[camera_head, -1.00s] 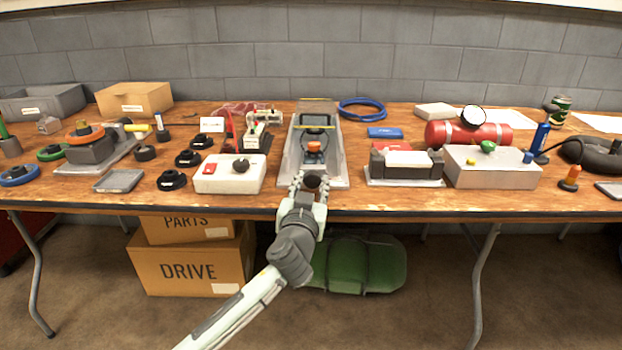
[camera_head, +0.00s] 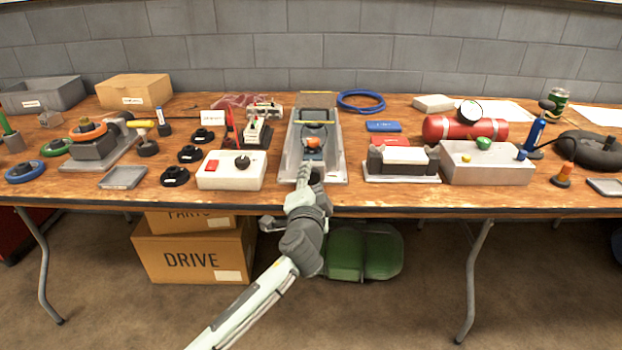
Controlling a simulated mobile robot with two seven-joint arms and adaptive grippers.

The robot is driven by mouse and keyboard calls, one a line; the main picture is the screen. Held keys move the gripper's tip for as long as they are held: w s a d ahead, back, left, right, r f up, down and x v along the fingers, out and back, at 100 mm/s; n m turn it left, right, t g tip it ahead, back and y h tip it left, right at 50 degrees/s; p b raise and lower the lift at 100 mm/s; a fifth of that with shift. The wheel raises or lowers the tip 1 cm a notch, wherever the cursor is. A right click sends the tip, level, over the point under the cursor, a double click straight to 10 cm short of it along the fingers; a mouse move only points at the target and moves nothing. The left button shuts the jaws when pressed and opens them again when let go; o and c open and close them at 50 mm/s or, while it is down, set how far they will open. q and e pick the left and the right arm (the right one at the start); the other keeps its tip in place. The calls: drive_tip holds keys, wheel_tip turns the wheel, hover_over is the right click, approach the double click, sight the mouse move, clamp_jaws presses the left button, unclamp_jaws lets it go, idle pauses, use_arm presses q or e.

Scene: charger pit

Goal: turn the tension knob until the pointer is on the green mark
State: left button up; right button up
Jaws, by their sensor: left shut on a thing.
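A long grey device (camera_head: 335,168) lies on the table in the middle, with an orange-topped part (camera_head: 313,143) inside it and a dark frame behind that. My left gripper (camera_head: 308,176) is at the device's near end, shut on the tension knob, which is mostly hidden by the fingers and wrist. A yellow strip crosses the device toward its far end. The pointer and the green mark are too small or hidden to make out. My right gripper is not in view.
A white box with a red switch and dark knob (camera_head: 231,171) stands left of the device. A dark grey block with a white top (camera_head: 402,160) stands right. A blue hose coil (camera_head: 361,101) lies behind. The table's front edge (camera_head: 400,212) runs below my left gripper.

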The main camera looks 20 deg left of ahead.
use_arm(q)
drive_tip(key=m, duration=0.4)
drive_tip(key=shift+d+f+y, duration=0.1)
drive_tip(key=shift+y, duration=0.2)
drive_tip(key=m, duration=0.4)
drive_tip(key=shift+g+y, duration=0.3)
drive_tip(key=shift+y, duration=0.1)
drive_tip(key=m, duration=0.3)
drive_tip(key=shift+f+m, duration=0.1)
drive_tip(key=shift+m, duration=0.2)
drive_tip(key=m+y, duration=0.1)
drive_tip(key=m, duration=0.7)
drive_tip(key=shift+f+m+t, duration=0.1)
drive_tip(key=shift+m+t, duration=0.2)
drive_tip(key=shift+t, duration=0.1)
drive_tip(key=m, duration=0.3)
drive_tip(key=shift+m, duration=0.3)
drive_tip(key=m+t, duration=0.1)
drive_tip(key=m, duration=0.3)
drive_tip(key=shift+m, duration=0.4)
drive_tip(key=shift+f+m, duration=0.1)
drive_tip(key=shift+m, duration=1.9)
